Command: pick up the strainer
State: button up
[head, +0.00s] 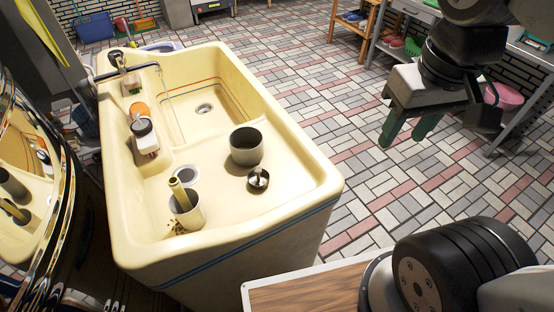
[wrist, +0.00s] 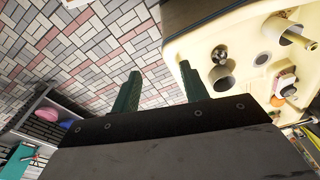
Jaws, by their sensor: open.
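The strainer (head: 258,180), a small dark round piece with a pale knob, lies on the raised ledge of the cream sink (head: 304,160). It sits just in front of a grey cylindrical pot (head: 246,147). In the wrist view the strainer (wrist: 219,53) is at the upper right, beside the pot (wrist: 224,78). My gripper (head: 405,136) is open and empty, with dark green fingers. It hangs over the tiled floor, to the right of the sink and well apart from the strainer. Its fingers (wrist: 160,80) also show in the wrist view.
A cup (head: 187,212) with a yellowish stick-like item stands near the sink's front left, next to a round hole (head: 186,175). A white bottle with a black top (head: 145,138) and a faucet (head: 122,66) line the left side. A metal rack (head: 520,115) stands right.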

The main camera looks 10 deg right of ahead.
jog(key=w+a+f+n, duration=0.2)
jog(key=w+a+f, duration=0.15)
jog(key=w, duration=0.45)
jog(key=n+g, duration=0.1)
jog(key=n, duration=0.3)
send_over(257, 168)
jog(key=f, duration=1.6)
jog(key=shift+s+d, duration=0.35)
jog(key=shift+s, duration=0.05)
jog(key=f, duration=0.8)
jog(key=shift+w+a, duration=0.3)
jog(key=shift+w, duration=0.1)
jog(key=shift+f, duration=0.25)
grip_shut()
